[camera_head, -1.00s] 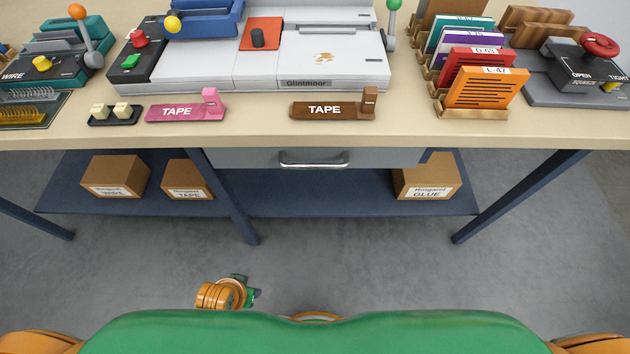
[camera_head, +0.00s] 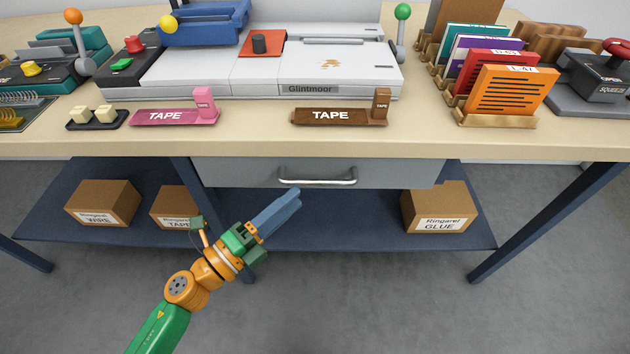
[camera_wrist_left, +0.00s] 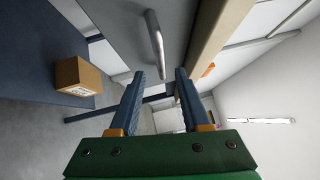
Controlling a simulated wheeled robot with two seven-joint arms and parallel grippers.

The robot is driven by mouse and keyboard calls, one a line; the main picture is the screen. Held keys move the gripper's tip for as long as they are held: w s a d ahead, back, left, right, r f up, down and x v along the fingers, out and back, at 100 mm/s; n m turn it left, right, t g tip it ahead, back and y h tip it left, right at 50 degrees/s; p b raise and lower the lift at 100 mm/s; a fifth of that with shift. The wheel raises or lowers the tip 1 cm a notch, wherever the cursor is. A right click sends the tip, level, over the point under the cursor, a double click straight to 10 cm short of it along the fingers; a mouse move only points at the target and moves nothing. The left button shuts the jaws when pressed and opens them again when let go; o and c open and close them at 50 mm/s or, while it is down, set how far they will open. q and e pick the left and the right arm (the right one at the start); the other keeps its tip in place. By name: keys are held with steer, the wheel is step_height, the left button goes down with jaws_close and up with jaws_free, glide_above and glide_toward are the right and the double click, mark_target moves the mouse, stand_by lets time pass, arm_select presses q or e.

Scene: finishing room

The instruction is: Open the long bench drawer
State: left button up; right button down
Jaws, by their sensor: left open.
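The long bench drawer (camera_head: 225,172) is a grey front under the bench top, shut flush as far as I can see. Its silver bar handle (camera_head: 317,180) runs across the middle of the front. In the left wrist view the handle (camera_wrist_left: 155,45) shows ahead of the fingers, at the top. My left gripper (camera_head: 288,203) is below and slightly left of the handle, apart from it. In the left wrist view my left gripper (camera_wrist_left: 158,76) has its two blue fingers apart with nothing between them. My right gripper is not in view.
The bench top (camera_head: 420,145) overhangs the drawer. It carries a brown tape holder (camera_head: 340,116), a pink one (camera_head: 176,116) and a white machine. Below, a blue shelf (camera_head: 340,225) holds boxes, including the glue box (camera_head: 438,207). A bench leg (camera_head: 487,262) stands at right.

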mark_target(315, 180)
arm_select(q)
steer(key=x, duration=0.7)
steer(key=shift+s+p, duration=0.1)
steer(key=shift+p, duration=0.3)
jaws_close()
stand_by(0.8)
